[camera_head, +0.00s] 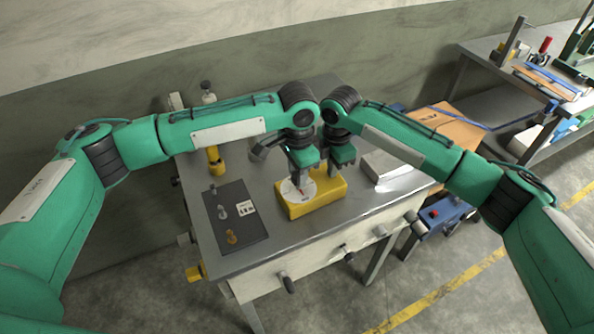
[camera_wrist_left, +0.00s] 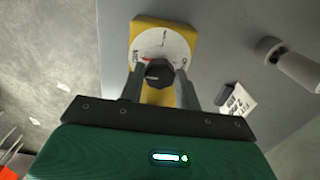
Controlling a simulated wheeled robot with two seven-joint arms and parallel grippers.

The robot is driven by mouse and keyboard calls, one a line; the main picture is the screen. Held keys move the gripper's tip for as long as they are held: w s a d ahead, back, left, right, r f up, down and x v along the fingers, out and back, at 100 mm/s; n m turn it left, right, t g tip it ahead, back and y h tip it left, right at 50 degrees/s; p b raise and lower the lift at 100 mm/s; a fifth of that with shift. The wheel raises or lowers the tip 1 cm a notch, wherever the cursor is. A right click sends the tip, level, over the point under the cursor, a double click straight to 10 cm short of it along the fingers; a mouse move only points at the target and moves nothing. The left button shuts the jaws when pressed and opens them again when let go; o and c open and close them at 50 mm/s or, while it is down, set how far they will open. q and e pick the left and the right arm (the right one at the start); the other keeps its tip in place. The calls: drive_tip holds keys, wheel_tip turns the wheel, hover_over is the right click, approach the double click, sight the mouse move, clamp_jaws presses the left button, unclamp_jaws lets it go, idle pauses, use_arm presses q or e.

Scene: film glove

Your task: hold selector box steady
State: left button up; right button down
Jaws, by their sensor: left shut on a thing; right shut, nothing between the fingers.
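The selector box (camera_head: 325,192) is a yellow block on the grey bench, with a white round dial on its left part. In the left wrist view, the selector box (camera_wrist_left: 188,34) shows its dial, red pointer and dark knob (camera_wrist_left: 158,73). The exact contact is hidden. My right gripper (camera_head: 342,165) is shut and empty, above the box's far right part, close beside the left one.
A dark panel (camera_head: 248,230) with small pegs and a white label lies left of the box. A pale metal block (camera_head: 385,166) is to the right. A cardboard box (camera_head: 445,127) stands beyond the bench's right edge. Bench top is clear in front of the selector box.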

use_arm(q)
drive_tip(key=shift+s+d, duration=0.1)
drive_tip(key=shift+d, duration=0.05)
use_arm(e)
drive_tip(key=shift+s+d+f, duration=0.1)
drive_tip(key=shift+f, duration=0.3)
use_arm(q)
drive_tip(key=o, duration=1)
drive_tip(key=shift+c, duration=0.2)
wheel_tip(320, 180, up, 12)
drive_tip(key=shift+s, duration=0.15)
drive_tip(key=shift+r, duration=0.1)
use_arm(e)
drive_tip(key=shift+r, duration=0.1)
